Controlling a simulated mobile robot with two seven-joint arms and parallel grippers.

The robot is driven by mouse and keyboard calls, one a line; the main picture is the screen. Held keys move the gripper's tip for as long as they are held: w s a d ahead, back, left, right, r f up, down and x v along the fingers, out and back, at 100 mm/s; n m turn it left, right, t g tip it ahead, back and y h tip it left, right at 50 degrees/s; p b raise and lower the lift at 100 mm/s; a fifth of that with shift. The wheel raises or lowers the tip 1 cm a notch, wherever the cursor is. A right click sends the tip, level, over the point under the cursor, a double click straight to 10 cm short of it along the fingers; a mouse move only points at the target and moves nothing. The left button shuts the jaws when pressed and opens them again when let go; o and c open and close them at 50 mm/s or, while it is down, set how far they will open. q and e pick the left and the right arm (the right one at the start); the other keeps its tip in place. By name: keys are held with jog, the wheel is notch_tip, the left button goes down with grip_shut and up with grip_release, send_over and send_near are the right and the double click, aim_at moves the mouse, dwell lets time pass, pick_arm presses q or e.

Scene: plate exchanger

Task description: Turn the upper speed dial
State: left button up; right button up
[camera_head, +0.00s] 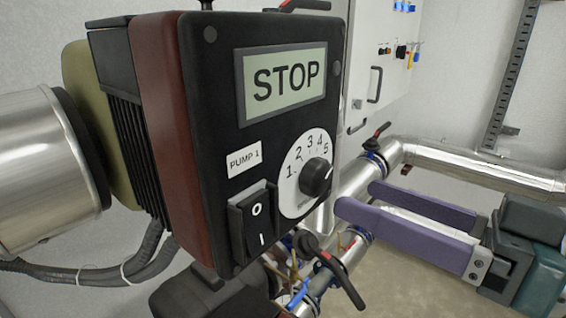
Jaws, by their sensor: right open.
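The pump control box (190,140) fills the left and middle of the head view, with a black front and a dark red side. Its display (283,82) reads STOP. A black speed dial (316,177) sits on a white round scale marked 1 to 5, and its white mark points to the right, near 5. A label below the display reads PUMP 1. A black rocker switch (256,222) is below the label. My right gripper (355,200) has purple fingers, spread apart and empty. It is right of the dial and apart from it. My left gripper is out of view.
Silver pipes with black-handled valves (330,268) run below and behind the box. A white cabinet (385,60) with small coloured fittings stands behind. Thick black cables (100,270) hang at the lower left. Open floor shows at the lower right.

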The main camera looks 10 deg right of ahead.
aim_at(324, 181)
jog(key=p+x, duration=0.1)
jog(key=x, duration=0.2)
jog(key=shift+w+a+r, duration=0.15)
jog(key=shift+w, duration=0.15)
jog(key=shift+w+a, duration=0.4)
jog(key=shift+w, duration=0.05)
jog(key=shift+c, duration=0.3)
jog(key=c, duration=0.5)
grip_shut()
